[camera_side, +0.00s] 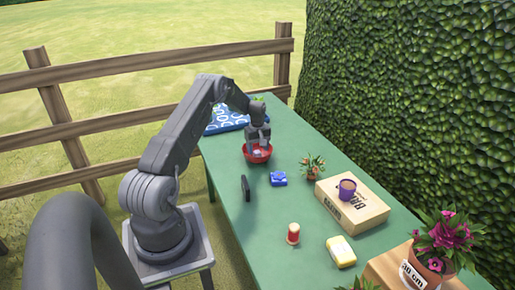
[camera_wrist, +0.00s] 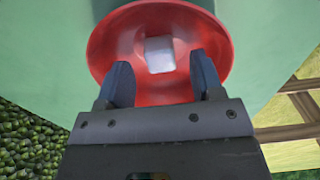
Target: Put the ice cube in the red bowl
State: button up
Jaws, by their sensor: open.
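The red bowl (camera_side: 257,157) stands toward the far part of the green table, and it also fills the middle of the wrist view (camera_wrist: 117,42). The ice cube (camera_wrist: 159,55) is a pale, whitish block that lies inside the bowl; a small pale patch of it shows in the side view (camera_side: 257,153). My gripper (camera_side: 258,143) is directly over the bowl. In the wrist view its two fingers (camera_wrist: 162,82) are apart, with the cube seen just beyond and between their tips, not clamped.
On the green table (camera_side: 225,172) are a blue object (camera_side: 278,178), a dark upright object (camera_side: 246,188), a small potted plant (camera_side: 312,167), a box (camera_side: 352,203) with a purple cup (camera_side: 347,190), a red-and-white item (camera_side: 293,234) and a yellow-white block (camera_side: 341,251). A hedge (camera_side: 430,100) borders the right.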

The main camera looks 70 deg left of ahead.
aim_at(258, 152)
dwell(0.4)
jog(key=shift+r, duration=3.55)
jog(key=shift+d+r, duration=0.1)
jog(key=w+d+r+m+t, duration=0.1)
jog(key=w+d+r+m, duration=0.3)
jog(key=d+r, duration=0.65)
jog(key=s+d+r+m+t+y, duration=0.1)
jog(key=s+d+r+m, duration=0.1)
jog(key=d+r, duration=0.5)
jog(key=s+d+r+m+t, duration=0.1)
jog(key=s+d+r+m, duration=0.15)
jog(key=d+r, duration=0.55)
jog(key=s+d+m+t+h, duration=0.1)
jog(key=s+d+m, duration=0.8)
jog(key=s+d, duration=1)
jog(key=shift+d+f+t, duration=0.4)
jog(key=shift+d+t, duration=0.35)
jog(key=shift+t, duration=0.05)
